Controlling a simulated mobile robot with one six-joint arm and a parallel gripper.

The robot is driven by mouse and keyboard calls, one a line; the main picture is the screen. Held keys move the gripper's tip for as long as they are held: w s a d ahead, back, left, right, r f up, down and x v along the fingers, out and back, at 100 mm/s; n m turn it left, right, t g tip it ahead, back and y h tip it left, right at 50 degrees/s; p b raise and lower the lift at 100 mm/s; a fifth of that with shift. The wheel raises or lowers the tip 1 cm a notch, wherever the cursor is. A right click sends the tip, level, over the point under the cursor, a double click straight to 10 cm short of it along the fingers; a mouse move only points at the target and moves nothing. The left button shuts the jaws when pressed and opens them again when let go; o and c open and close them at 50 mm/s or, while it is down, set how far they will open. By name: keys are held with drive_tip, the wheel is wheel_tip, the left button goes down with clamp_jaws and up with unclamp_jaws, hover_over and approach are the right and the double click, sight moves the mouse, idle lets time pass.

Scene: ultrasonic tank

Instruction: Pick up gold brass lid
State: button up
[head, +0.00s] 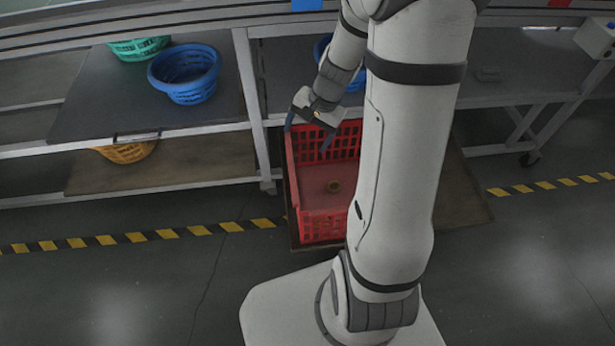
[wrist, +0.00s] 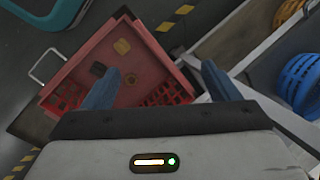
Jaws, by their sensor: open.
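My gripper (head: 307,133) is open and empty over the far left part of the crate. My arm hides the crate's right side in the head view.
The crate's slotted walls surround the pieces. A rack stands behind and left, with a blue basket (head: 185,74), a green basket (head: 138,48) and a yellow basket (head: 126,152). Striped floor tape (head: 180,232) runs left of the crate.

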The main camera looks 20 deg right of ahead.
drive_tip(key=d+f+m+b, duration=0.2)
drive_tip(key=f+m+b, duration=0.2)
drive_tip(key=f, duration=1.3)
drive_tip(key=w+d+f+m+b, duration=0.1)
drive_tip(key=f+b, duration=0.6)
drive_tip(key=f, duration=1)
drive_tip(key=d+f+m+y+b, duration=0.1)
drive_tip(key=d+f+m+b, duration=0.3)
drive_tip(key=f, duration=1.3)
drive_tip(key=shift+w+f+m+b, duration=0.1)
drive_tip(key=shift+m+b, duration=0.55)
drive_tip(key=shift+w+f+m+b, duration=0.1)
drive_tip(key=shift+m+b, duration=0.55)
drive_tip(key=shift+c, duration=0.5)
drive_tip(key=c, duration=1.2)
